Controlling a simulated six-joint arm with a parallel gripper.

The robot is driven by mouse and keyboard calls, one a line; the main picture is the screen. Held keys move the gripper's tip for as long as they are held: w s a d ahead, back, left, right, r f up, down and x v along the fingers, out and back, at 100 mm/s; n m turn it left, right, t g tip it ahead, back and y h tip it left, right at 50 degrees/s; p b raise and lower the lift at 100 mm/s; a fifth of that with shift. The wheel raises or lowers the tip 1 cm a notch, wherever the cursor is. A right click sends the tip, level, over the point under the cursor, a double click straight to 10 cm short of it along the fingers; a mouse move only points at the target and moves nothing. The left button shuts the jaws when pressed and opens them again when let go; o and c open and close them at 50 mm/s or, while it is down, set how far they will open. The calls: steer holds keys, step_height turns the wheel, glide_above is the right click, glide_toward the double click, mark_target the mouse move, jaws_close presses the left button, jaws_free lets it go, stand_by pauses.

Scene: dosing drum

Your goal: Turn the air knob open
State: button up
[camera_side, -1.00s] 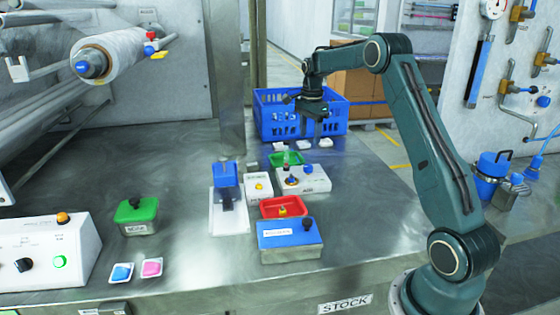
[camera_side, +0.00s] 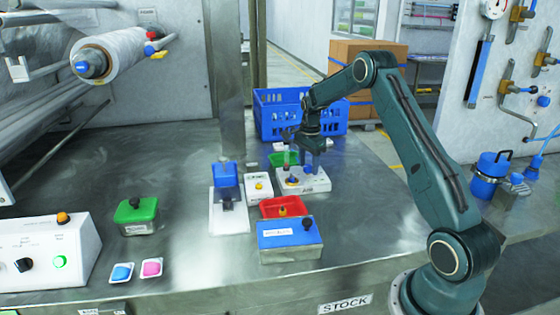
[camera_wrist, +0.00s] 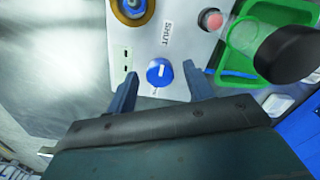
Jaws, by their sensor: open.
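The air knob (camera_wrist: 159,73) is a round blue knob with a white mark, on a white box (camera_side: 316,185) beside a printed SHUT label (camera_wrist: 167,34). I cannot tell clearly where the mark points. In the side view, the knob is hard to make out beneath my gripper (camera_side: 310,155). In the wrist view, my gripper (camera_wrist: 160,74) is open, with one finger on each side of the knob and gaps between. I cannot tell whether the tips are level with the knob or still above it.
On the same box are a round brass-coloured fitting (camera_wrist: 130,8) and a red button (camera_wrist: 211,19). A red tray (camera_side: 272,211), blue-lidded box (camera_side: 275,236) and blue crate (camera_side: 268,120) stand nearby.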

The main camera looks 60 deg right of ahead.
steer(key=c, duration=1)
steer(key=shift+o, duration=0.2)
